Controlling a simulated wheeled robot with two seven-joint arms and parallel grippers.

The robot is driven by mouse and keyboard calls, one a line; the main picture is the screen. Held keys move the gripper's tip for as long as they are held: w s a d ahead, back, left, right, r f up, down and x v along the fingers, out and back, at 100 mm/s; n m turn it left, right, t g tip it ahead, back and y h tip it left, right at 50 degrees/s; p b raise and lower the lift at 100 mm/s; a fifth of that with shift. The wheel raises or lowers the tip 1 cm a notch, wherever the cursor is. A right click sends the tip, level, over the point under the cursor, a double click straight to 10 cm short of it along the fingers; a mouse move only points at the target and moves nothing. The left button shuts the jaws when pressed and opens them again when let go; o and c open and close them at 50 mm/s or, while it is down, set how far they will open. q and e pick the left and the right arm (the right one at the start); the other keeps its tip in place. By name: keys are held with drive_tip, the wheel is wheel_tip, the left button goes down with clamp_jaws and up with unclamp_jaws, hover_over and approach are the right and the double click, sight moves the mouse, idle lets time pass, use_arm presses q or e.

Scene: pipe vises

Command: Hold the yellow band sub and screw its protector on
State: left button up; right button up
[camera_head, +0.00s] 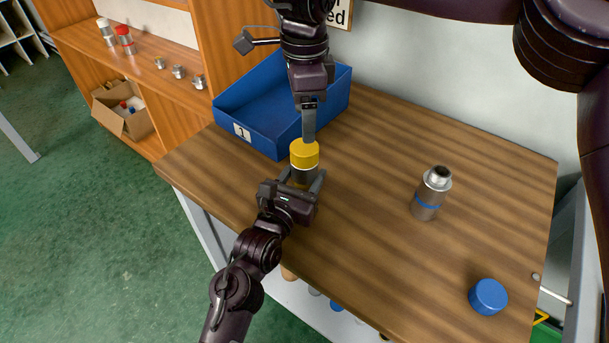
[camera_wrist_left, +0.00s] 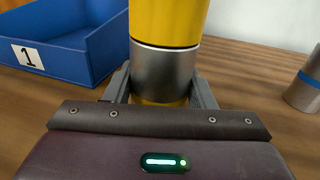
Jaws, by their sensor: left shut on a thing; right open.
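The yellow band sub (camera_head: 302,176) is a steel cylinder standing upright near the table's front edge, below the blue bin. In the left wrist view the sub (camera_wrist_left: 163,75) shows its yellow band low down between the fingers. My left gripper (camera_head: 305,184) is shut on it from the front. The yellow protector (camera_head: 304,153) sits upright on top of the sub and also fills the top of the left wrist view (camera_wrist_left: 168,20). My right gripper (camera_head: 309,138) is open, pointing down just above the protector. Its fingers overlap in the view, and I cannot tell whether they touch the protector.
A blue bin (camera_head: 242,113) labelled 1 stands behind on the table. A blue-banded sub (camera_head: 429,198) stands upright to the right, with a loose blue protector (camera_head: 488,297) near the front right. The wooden table (camera_head: 370,240) between is clear. A shelf (camera_head: 150,58) at the left holds several small parts.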

sight(304, 146)
drive_tip(key=m, duration=0.5)
drive_tip(key=shift+m, duration=0.4)
drive_tip(key=m, duration=0.3)
drive_tip(key=shift+m, duration=0.4)
drive_tip(key=m, duration=0.4)
drive_tip(key=shift+f, duration=0.1)
drive_tip(key=shift+f, duration=3.9)
drive_tip(key=shift+c, duration=0.5)
